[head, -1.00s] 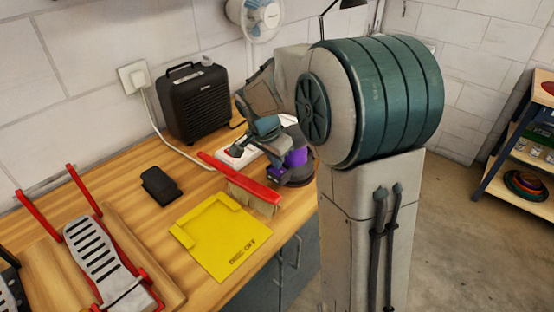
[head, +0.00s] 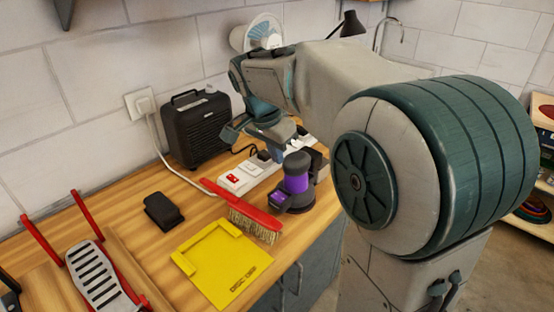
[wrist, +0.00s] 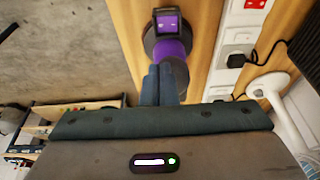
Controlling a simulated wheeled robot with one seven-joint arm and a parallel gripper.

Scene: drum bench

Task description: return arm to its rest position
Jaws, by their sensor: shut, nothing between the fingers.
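My gripper (wrist: 166,70) is shut and empty, its two fingers side by side in the wrist view. In the head view it hangs above the bench, just behind and left of the purple sander (head: 297,178), with my arm folded out from the right. The sander stands upright on the bench, apart from my fingers. It also shows beyond my fingertips in the wrist view (wrist: 172,46).
A red brush (head: 241,206), a yellow "DISC OFF" tray (head: 226,262), a black wallet-like item (head: 162,211) and a black heater (head: 197,128) occupy the bench.

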